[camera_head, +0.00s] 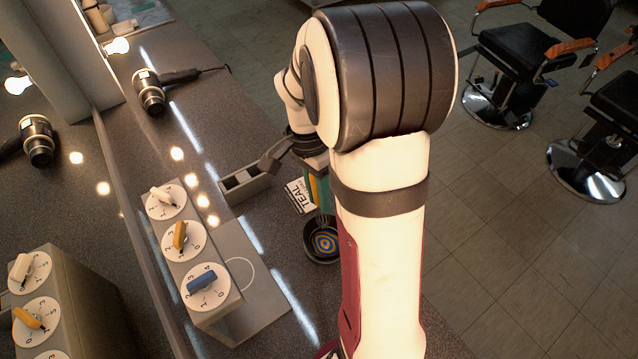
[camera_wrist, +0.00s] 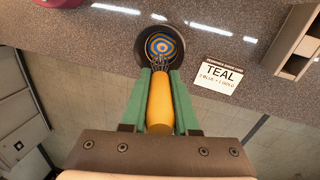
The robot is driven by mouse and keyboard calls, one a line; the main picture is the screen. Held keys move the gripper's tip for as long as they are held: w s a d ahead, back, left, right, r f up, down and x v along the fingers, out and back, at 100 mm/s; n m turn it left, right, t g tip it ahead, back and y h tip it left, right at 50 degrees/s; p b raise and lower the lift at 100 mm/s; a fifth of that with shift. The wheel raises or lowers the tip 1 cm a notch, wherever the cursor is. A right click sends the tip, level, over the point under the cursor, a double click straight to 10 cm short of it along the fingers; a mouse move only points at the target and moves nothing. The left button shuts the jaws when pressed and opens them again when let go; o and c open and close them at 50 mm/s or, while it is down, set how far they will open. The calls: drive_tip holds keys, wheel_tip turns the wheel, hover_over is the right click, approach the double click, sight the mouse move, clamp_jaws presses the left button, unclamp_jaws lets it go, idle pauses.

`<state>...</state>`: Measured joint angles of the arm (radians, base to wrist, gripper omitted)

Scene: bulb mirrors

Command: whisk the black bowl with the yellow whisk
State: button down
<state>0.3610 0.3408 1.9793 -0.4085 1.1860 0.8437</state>
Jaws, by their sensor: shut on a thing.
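My gripper (camera_wrist: 160,72) has green fingers, shut on the yellow handle of the whisk (camera_wrist: 160,105). The whisk's wire end points at the black bowl (camera_wrist: 141,46), over the bowl's inside in the wrist view. The bowl holds blue and orange rings. In the head view the bowl (camera_head: 309,248) stands on the dark counter, partly behind my arm. My gripper (camera_head: 316,195) is just above it there, mostly hidden by my arm. I cannot tell whether the wires touch the contents.
A white card reading TEAL (camera_head: 299,196) lies beside the bowl. A grey compartment box (camera_head: 245,186), a box with three dials (camera_head: 184,248) and a flat grey plate (camera_head: 265,300) are to the left. A hair dryer (camera_head: 150,92) lies farther back. A mirror lines the left.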

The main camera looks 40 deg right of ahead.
sight(321, 215)
drive_tip(key=shift+s+f, duration=0.2)
drive_tip(key=shift+f, duration=0.8)
drive_tip(key=shift+s+f, duration=0.15)
drive_tip(key=shift+f, duration=0.9)
drive_tip(key=shift+s+f, duration=0.2)
drive_tip(key=shift+f, duration=0.8)
drive_tip(key=shift+w, duration=0.15)
